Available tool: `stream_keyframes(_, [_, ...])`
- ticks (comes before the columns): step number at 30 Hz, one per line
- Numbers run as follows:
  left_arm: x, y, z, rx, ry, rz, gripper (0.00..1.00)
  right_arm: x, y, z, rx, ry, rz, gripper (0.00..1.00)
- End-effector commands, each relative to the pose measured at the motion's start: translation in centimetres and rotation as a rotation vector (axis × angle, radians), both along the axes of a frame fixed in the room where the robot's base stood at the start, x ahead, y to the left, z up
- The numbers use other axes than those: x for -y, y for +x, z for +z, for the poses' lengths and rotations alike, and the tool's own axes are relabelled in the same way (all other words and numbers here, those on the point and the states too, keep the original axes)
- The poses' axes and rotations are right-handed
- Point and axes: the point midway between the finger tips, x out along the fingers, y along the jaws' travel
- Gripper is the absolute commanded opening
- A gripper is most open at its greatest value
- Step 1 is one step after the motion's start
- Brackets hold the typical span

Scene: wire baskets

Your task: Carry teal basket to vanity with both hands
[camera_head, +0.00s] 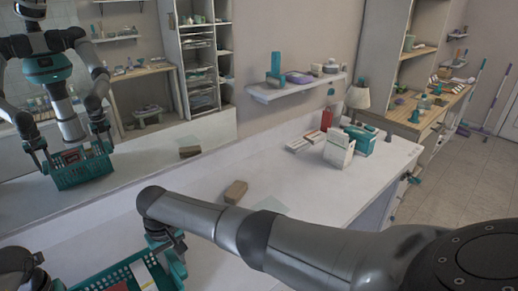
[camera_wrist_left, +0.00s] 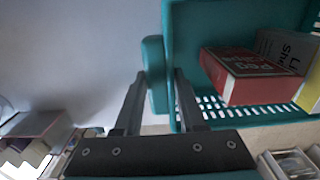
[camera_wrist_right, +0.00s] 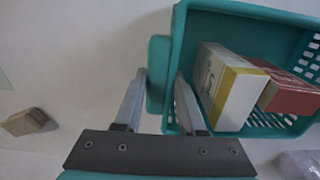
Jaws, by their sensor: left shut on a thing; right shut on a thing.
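The teal basket (camera_head: 118,272) is at the lower left of the head view, cut off by the frame edge. It holds a red box (camera_wrist_left: 245,75) and a white and yellow box (camera_wrist_right: 228,88). My right gripper (camera_wrist_right: 160,78) is shut on the basket's handle tab at one end. My left gripper (camera_wrist_left: 157,82) is shut on the tab at the other end; in the head view it is mostly out of frame. The white vanity top (camera_head: 290,190) runs under a large mirror, which reflects me holding the basket. I cannot tell whether the basket touches the top.
A brown block (camera_head: 235,191) lies on the vanity near a pale translucent patch (camera_head: 270,205). A white box (camera_head: 338,152), a teal box (camera_head: 361,138) and a red bottle (camera_head: 327,118) stand toward its far end. A wall shelf (camera_head: 300,87) hangs above. The middle of the top is largely clear.

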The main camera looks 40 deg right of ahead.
Motion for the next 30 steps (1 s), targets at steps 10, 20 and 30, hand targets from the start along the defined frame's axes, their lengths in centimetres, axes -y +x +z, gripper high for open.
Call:
stream_keyframes(10, [-0.18,-0.03,-0.18,-0.001,0.005,0.000,0.00,0.12,-0.14,-0.27,-0.002,-0.002,-0.002,0.00])
stream_keyframes(20, [-0.18,-0.09,-0.35,-0.002,0.006,0.000,0.00,0.11,-0.20,-0.34,-0.004,-0.002,-0.002,0.00])
stream_keyframes(30, [-0.18,-0.15,-0.44,-0.003,0.006,0.000,0.45,0.12,-0.26,-0.41,-0.006,-0.002,-0.002,0.00])
